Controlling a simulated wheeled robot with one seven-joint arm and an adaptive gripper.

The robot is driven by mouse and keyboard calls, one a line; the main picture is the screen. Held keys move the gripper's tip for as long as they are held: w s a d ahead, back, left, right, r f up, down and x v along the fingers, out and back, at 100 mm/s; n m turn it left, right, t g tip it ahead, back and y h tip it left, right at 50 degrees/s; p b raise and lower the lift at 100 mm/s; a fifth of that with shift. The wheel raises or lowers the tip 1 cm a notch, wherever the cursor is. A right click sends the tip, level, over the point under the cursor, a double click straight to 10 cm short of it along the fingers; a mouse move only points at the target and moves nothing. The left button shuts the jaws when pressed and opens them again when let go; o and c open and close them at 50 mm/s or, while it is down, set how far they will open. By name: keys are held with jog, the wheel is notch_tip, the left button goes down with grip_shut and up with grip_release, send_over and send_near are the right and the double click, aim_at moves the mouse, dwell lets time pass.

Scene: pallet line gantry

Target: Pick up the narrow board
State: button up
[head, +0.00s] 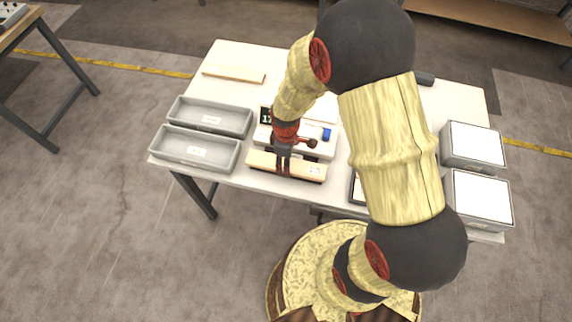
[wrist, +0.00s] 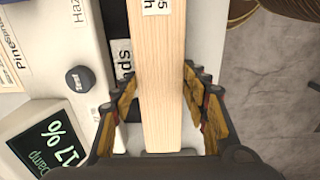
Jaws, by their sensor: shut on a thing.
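A pale, narrow wooden board (head: 309,171) with a small printed label lies lengthwise near the front edge of the table. My gripper (head: 283,160) reaches down onto it from above, near its middle. In the wrist view the narrow board (wrist: 164,70) runs between the two fingers, and my gripper (wrist: 162,95) is shut on it. Its label shows at the top of that view. I cannot tell whether the board is clear of what lies under it. A second pale board (head: 233,74) lies at the back left of the table.
A white meter (wrist: 60,85) with a dark display reading 17% and a knob stands just behind the held board. Two grey trays (head: 210,116) (head: 195,148) are at the left. Two white-topped grey bins (head: 473,145) (head: 480,197) are at the right. The back left tabletop is mostly clear.

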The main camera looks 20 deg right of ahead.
jog(key=shift+c, duration=0.9)
jog(key=shift+r, duration=0.1)
